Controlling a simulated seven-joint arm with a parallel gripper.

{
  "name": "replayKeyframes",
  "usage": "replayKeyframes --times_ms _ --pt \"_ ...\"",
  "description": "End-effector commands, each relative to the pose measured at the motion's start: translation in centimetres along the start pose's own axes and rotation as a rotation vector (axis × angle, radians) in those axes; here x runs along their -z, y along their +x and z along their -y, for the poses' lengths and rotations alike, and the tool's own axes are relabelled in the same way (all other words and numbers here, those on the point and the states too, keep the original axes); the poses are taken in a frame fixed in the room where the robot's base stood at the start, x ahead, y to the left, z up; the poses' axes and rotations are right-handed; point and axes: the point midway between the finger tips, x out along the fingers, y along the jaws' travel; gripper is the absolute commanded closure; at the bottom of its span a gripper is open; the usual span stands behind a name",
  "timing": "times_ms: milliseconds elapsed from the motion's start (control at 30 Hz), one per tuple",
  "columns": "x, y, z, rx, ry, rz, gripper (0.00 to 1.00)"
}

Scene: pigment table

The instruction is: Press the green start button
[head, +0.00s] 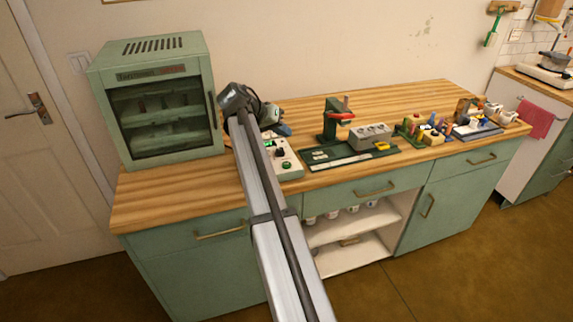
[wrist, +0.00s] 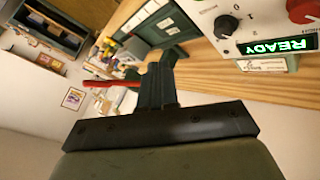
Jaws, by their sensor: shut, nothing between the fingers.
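The box also shows at the top right of the wrist view (wrist: 232,42), with a lit green READY display (wrist: 278,46), a black knob (wrist: 227,25) and part of a red control (wrist: 304,9). The green button is not visible there. My gripper (head: 286,130) is behind the box's front part, apart from the button. In the wrist view its fingers (wrist: 163,65) are together and empty.
A green cabinet (head: 155,100) stands on the left. Right of the box are a green press with a red lever (head: 331,122), a dark green board (head: 318,160), a grey block (head: 371,136) and several small items. The counter (head: 170,195) is bare at front left.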

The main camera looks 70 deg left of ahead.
Motion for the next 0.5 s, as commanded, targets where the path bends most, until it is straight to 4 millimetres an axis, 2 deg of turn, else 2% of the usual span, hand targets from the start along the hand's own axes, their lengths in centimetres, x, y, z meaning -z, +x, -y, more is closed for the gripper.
replayKeyframes --times_ms 267,500 --pt "-0.3 0.4 0.2 0.0 0.0 0.001 1.0" --pt "-1.3 1.7 1.2 0.0 -0.001 0.001 1.0"
